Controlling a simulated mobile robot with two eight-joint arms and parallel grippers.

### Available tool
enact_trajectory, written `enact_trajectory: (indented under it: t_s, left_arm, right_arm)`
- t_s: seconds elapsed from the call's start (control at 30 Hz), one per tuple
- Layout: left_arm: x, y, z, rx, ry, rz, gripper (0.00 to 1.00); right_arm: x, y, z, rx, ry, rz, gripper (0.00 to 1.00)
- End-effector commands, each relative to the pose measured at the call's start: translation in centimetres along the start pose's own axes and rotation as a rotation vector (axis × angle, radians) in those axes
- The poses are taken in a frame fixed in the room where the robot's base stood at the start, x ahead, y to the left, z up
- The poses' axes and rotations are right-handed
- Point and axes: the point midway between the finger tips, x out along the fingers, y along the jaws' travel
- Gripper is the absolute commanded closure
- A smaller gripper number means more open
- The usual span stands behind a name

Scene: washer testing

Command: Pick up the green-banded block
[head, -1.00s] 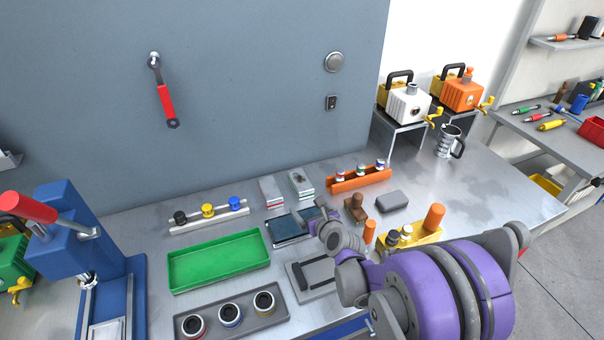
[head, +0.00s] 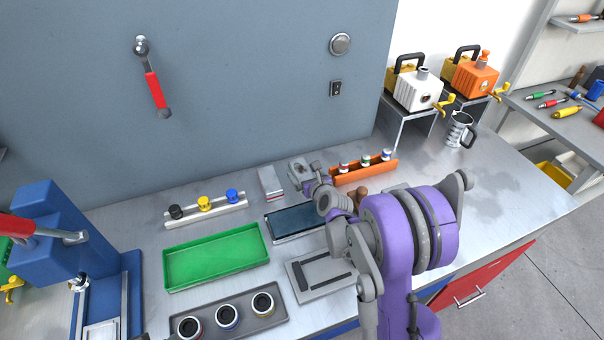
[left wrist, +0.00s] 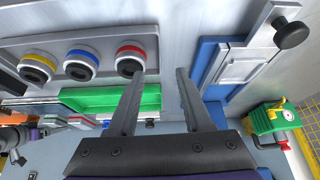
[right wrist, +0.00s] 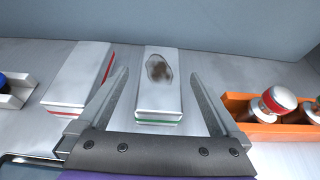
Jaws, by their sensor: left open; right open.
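The green-banded block (right wrist: 158,68) is a pale box with a dark stain on its top and a green band low on its near side. In the right wrist view it lies on the table between the spread fingers of my right gripper (right wrist: 157,75), which is open and empty. I cannot tell whether the fingers touch it. In the head view my right gripper (head: 304,170) covers much of the block. My left gripper (left wrist: 160,74) is open and empty in the left wrist view, with a tray of ringed parts beyond it.
A similar red-banded block (right wrist: 80,77) lies just left of the green-banded one. An orange rack (right wrist: 249,112) with capped bottles stands close on the right. A grey wall (head: 240,90) rises behind. A green tray (head: 215,257) and a dark panel (head: 295,221) lie nearer.

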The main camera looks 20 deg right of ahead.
Motion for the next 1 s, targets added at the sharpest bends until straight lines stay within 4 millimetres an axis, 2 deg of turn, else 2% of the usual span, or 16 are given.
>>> enact_trajectory:
  t_s: [0.3,0.6,1.0]
  left_arm:
    - [-1.1,0.0,-1.3,0.000,0.012,0.000,0.50]
    - [-1.1,0.0,-1.2,0.000,0.011,0.000,0.50]
    - [-1.1,0.0,-1.2,0.000,0.011,0.000,0.50]
  right_arm:
    - [4.0,-0.1,0.3,-0.001,-0.001,0.001,0.00]
    - [4.4,-0.1,0.1,0.000,0.000,0.000,0.00]
    - [4.3,-0.1,0.1,0.000,0.000,0.000,0.72]
